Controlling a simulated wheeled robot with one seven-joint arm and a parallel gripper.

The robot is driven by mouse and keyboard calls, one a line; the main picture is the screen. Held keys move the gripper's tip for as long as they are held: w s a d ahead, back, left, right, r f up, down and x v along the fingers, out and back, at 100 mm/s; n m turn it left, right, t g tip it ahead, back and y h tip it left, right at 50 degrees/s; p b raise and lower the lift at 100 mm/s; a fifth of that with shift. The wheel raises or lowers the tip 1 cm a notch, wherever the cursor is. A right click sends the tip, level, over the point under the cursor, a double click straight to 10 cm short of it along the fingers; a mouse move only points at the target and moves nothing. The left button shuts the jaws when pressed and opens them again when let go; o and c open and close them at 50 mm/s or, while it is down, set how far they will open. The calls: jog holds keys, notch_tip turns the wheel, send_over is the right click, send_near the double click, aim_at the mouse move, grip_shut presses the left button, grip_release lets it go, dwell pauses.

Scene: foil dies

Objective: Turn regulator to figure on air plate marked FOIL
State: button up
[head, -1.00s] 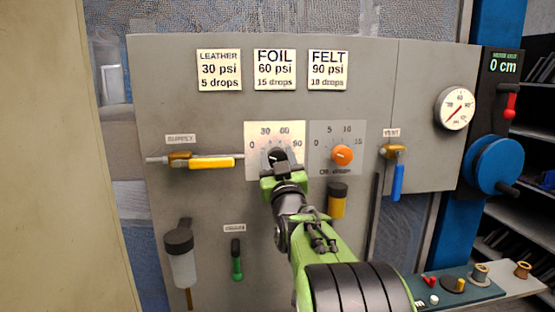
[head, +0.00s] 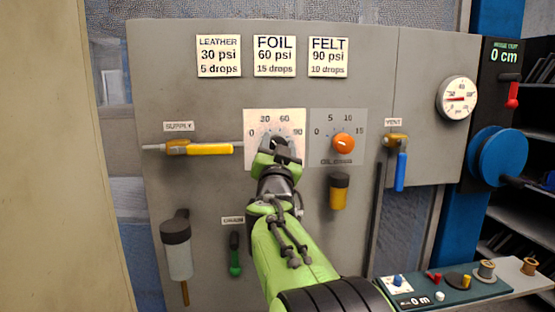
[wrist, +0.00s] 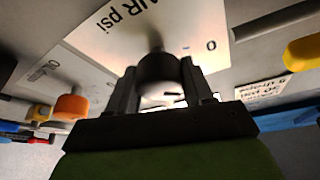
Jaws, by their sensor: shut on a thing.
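The plate marked FOIL (head: 275,56) at the top of the grey panel reads 60 psi and 15 drops. The regulator is a black knob (head: 271,139) on a pale plate (head: 252,156) with figures 0, 30, 60 and 90. My gripper (head: 278,147) is at the panel and shut on this knob. In the wrist view the two fingers (wrist: 160,74) stand on either side of the dark knob (wrist: 158,66). The knob's pointer is hidden, so I cannot read its setting. The white gauge (head: 457,98) at the right has a red needle lying about level.
An orange oil-drops knob (head: 343,144) sits close right of the regulator. A yellow supply lever (head: 210,149) is to the left. A blue vent lever (head: 401,170) and a blue handwheel (head: 497,156) are further right. A green lever (head: 235,258) hangs below.

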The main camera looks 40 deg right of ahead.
jog(key=m+g+b, duration=0.1)
jog(key=m, duration=0.2)
jog(key=m+g+h+b, duration=0.1)
jog(key=m+g+b, duration=0.1)
jog(key=m, duration=0.2)
jog(key=m+g, duration=0.2)
jog(key=m, duration=0.2)
jog(key=shift+m+g+y, duration=0.4)
jog(key=shift+m, duration=1.3)
jog(key=o, duration=1)
